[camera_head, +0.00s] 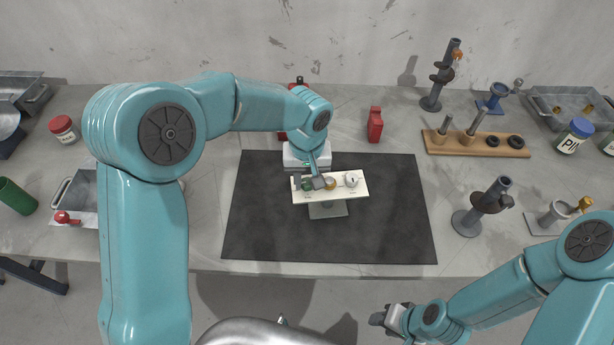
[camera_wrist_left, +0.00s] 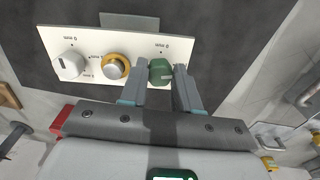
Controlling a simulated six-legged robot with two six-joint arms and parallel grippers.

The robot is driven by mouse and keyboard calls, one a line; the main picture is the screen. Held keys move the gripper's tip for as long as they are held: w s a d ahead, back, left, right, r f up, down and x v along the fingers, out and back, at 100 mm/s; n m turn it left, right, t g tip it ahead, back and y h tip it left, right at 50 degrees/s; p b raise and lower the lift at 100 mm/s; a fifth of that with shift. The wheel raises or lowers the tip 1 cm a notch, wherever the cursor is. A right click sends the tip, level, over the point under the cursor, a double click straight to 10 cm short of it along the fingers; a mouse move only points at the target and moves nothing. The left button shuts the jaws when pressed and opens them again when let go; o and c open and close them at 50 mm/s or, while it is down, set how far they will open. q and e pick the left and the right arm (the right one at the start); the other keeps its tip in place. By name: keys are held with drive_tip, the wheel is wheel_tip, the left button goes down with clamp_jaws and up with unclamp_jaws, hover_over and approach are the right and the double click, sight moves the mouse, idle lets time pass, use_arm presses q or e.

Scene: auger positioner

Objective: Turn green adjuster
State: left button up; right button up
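A pale panel (camera_head: 350,190) on a stand sits on the black mat and carries three knobs in a row. The green adjuster (camera_wrist_left: 161,71) is at the right end in the left wrist view and at the left end in the head view (camera_head: 307,185). My left gripper (camera_wrist_left: 161,78) has one finger on each side of the green adjuster, which fills the gap between the fingertips. A yellow knob (camera_wrist_left: 115,67) is in the middle and a white knob (camera_wrist_left: 68,65) at the other end. My right gripper (camera_head: 380,319) hangs before the table's front edge; its opening is unclear.
The black mat (camera_head: 385,225) is clear around the stand. A red bottle (camera_head: 375,125) is at the back. A wooden rack (camera_head: 475,145) and dark stands (camera_head: 485,206) are at the right, and a green cup (camera_head: 16,196) at the left.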

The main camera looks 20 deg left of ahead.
use_arm(q)
drive_tip(key=shift+w+a+f, duration=0.1)
drive_tip(key=shift+w+f, duration=0.05)
drive_tip(key=shift+w, duration=0.1)
clamp_jaws()
drive_tip(key=shift+s, duration=0.1)
